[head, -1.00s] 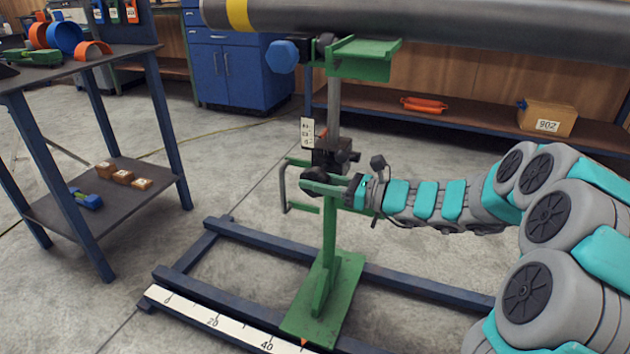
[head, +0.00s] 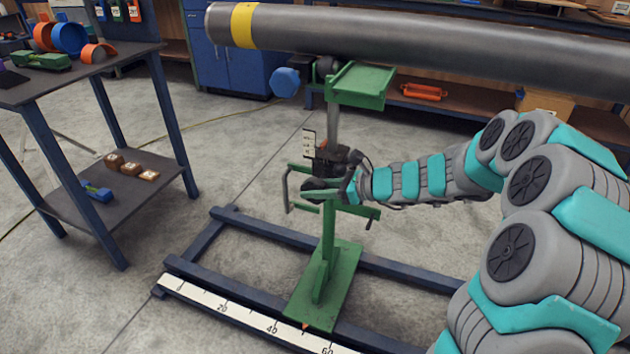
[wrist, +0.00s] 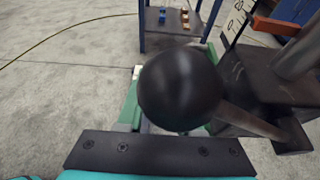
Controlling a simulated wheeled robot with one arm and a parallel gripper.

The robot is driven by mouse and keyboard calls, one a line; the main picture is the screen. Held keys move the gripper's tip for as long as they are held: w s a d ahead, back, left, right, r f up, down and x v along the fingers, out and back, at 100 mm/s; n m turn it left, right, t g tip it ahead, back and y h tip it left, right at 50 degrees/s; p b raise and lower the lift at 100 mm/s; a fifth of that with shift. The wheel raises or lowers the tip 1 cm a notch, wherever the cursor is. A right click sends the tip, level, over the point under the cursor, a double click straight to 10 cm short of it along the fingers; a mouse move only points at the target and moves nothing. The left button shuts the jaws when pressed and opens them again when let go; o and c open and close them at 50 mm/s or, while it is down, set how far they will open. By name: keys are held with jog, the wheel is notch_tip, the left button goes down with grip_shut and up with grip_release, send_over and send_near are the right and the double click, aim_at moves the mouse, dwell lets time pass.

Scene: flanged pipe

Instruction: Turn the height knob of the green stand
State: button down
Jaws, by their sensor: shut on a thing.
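The green stand (head: 327,275) stands on a blue floor frame, with a grey post (head: 333,125) rising to a green top bracket (head: 360,84). A black clamp block (head: 338,160) sits around the post. In the wrist view a round black knob (wrist: 180,88) is joined by a short rod to the dark block (wrist: 262,75). My gripper (head: 322,189) is at the knob's height beside the post, shut on the black knob. One dark jaw bar (wrist: 160,152) shows below the knob in the wrist view; the other jaw is not clear. In the head view the knob is mostly hidden.
A large grey pipe (head: 420,40) with a yellow band runs above the stand. A blue knob (head: 286,82) sticks out left of the top bracket. A blue-legged table (head: 125,70) stands left. A ruler strip (head: 250,318) lies along the floor frame (head: 390,277). Bare floor lies between table and stand.

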jog(key=c, duration=0.6)
grip_release()
jog(key=shift+o, duration=0.2)
jog(key=shift+d, duration=0.1)
jog(key=v, duration=0.7)
jog(key=shift+s+d+r, duration=0.15)
jog(key=shift+d+r, duration=0.05)
jog(key=shift+d, duration=0.05)
jog(key=shift+d, duration=0.1)
